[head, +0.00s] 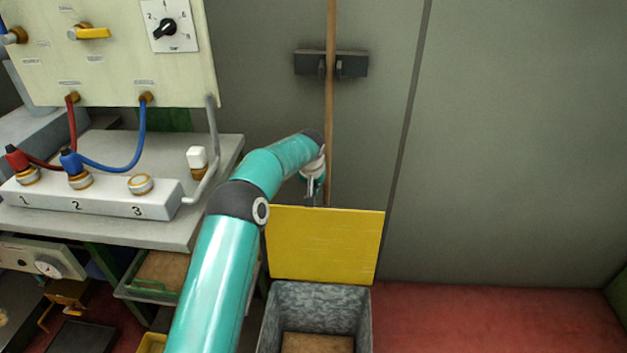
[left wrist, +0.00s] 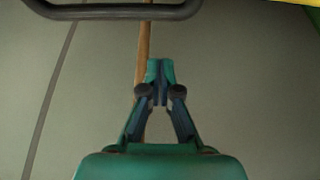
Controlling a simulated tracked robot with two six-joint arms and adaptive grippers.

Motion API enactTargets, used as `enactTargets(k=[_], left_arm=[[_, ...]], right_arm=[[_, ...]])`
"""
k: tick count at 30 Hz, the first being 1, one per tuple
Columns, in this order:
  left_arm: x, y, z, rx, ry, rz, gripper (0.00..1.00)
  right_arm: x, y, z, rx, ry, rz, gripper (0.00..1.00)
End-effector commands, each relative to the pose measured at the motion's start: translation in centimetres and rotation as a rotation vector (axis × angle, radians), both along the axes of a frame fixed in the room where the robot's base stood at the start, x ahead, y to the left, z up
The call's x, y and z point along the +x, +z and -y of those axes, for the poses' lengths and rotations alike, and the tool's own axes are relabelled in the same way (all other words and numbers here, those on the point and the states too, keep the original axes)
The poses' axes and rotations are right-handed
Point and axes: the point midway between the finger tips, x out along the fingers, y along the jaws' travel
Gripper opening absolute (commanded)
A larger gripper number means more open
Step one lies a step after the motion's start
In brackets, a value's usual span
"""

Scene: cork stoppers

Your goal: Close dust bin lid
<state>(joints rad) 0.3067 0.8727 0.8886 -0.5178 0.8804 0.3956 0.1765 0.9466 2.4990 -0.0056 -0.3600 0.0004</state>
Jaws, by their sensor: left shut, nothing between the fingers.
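The dust bin (head: 365,318) is a grey speckled box at the bottom centre of the head view, with a brown surface inside. Its yellow lid (head: 325,245) stands open, raised at the bin's far side. My left arm reaches in from below, and my left gripper (head: 312,196) is at the lid's top edge, left of its middle. I cannot tell whether it touches the lid. In the left wrist view the left gripper (left wrist: 160,70) is shut and empty. My right gripper is not in view.
A wooden pole (head: 331,100) stands in a dark wall holder (head: 345,63) behind the gripper. A grey bench (head: 100,223) with a numbered socket block (head: 110,200) and a control panel (head: 120,60) is at the left. The red floor (head: 480,320) at right is clear.

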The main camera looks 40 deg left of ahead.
Motion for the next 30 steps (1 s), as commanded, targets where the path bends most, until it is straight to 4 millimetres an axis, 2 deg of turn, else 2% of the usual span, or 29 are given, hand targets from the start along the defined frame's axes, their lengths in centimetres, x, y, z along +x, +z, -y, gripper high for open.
enactTargets(k=[1, 16, 30], left_arm=[[0.3, -1.0, -0.2, -0.001, 0.001, -0.002, 0.00], [-2.9, -1.2, 1.6, 0.000, 0.000, -0.001, 0.00], [-3.2, -1.2, 1.8, 0.000, 0.001, 0.000, 0.00]], right_arm=[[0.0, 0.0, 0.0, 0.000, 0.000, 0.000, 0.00], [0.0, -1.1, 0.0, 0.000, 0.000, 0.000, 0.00], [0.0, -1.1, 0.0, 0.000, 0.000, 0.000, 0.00]])
